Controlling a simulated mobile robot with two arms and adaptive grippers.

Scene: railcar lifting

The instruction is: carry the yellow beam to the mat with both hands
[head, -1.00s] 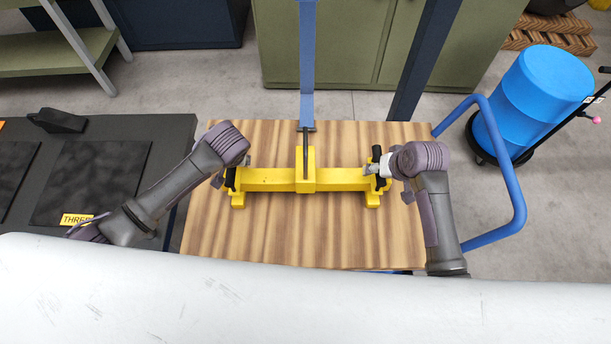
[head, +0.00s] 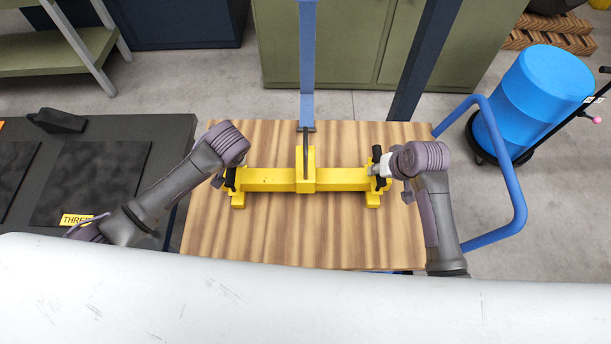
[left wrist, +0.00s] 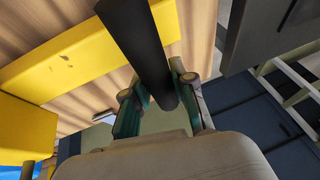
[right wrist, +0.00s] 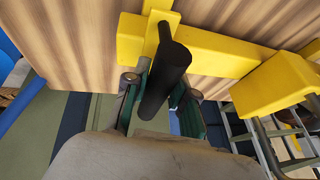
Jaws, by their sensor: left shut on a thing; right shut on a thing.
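The yellow beam (head: 343,179) lies level on a wood-topped cart, with a black upright handle near each end. My left gripper (head: 228,180) is at the beam's left end. In the left wrist view its fingers (left wrist: 162,105) are shut on a black handle (left wrist: 140,40). My right gripper (head: 380,167) is at the right end. In the right wrist view its fingers (right wrist: 160,105) are shut on the other black handle (right wrist: 166,75). A black mat (head: 95,180) with a yellow label, partly hidden by my left arm, lies on the dark grey table at left.
The wood top (head: 270,235) is bare in front of the beam. A blue post (head: 307,60) with a dark hook stands behind the beam's middle. A blue cart handle (head: 515,190) and a blue drum (head: 535,95) are at right. A black object (head: 57,121) sits on the grey table (head: 165,150).

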